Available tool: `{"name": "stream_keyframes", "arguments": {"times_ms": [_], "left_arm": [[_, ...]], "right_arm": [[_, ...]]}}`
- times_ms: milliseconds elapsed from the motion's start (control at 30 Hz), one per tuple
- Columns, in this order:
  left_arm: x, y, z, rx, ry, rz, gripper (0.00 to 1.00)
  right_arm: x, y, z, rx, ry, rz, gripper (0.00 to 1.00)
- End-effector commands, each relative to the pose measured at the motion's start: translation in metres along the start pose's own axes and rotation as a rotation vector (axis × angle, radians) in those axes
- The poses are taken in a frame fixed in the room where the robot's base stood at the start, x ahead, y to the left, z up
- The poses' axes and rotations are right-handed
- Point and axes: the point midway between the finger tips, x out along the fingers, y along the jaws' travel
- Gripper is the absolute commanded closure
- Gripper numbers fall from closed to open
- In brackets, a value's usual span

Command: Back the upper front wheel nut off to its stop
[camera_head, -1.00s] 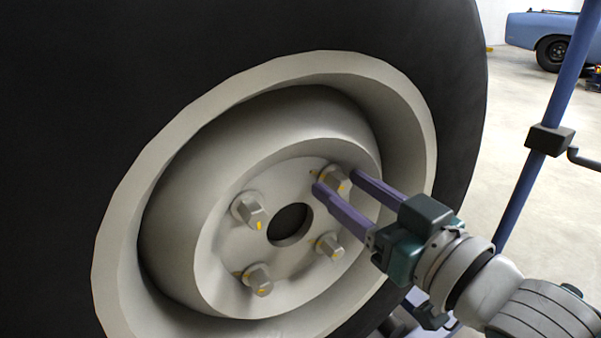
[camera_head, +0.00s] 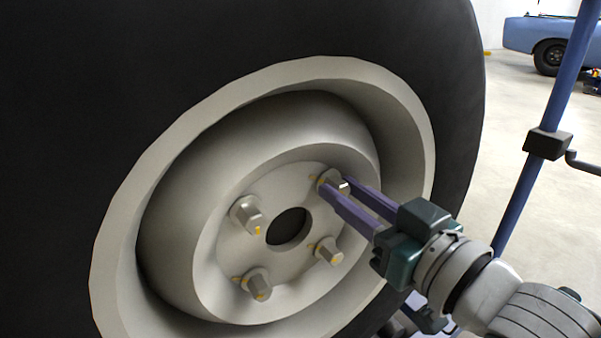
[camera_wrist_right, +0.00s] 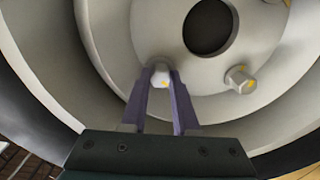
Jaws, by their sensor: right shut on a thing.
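The wheel (camera_head: 210,155) has a pale rim and a black tyre and fills most of the head view. Several hex nuts with yellow marks ring its dark centre hole. My right gripper (camera_head: 336,187) reaches in from the lower right, its two purple fingers shut on the upper right nut (camera_head: 329,177). My left gripper is not in view.
The other nuts, upper left (camera_head: 246,215), lower left (camera_head: 257,284) and lower right (camera_head: 328,251), stand out from the hub. A blue post (camera_head: 545,130) with a dark clamp stands right of the wheel. A blue car (camera_head: 550,38) is far behind on open floor.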

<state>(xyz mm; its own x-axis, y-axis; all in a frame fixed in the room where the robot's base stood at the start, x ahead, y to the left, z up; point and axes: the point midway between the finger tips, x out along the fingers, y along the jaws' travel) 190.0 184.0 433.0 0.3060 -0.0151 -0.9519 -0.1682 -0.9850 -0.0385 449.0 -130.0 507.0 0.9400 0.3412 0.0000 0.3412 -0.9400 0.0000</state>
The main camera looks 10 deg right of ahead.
Motion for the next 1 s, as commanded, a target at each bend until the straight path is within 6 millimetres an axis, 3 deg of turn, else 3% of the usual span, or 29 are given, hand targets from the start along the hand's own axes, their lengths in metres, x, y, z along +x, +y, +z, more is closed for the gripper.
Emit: {"name": "stream_keyframes", "arguments": {"times_ms": [467,1000], "left_arm": [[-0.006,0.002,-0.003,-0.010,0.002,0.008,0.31],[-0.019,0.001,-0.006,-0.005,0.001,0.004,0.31]], "right_arm": [[0.000,0.000,-0.002,-0.117,0.001,0.001,1.00],[0.000,-0.001,-0.001,-0.604,0.000,0.000,1.00]]}}
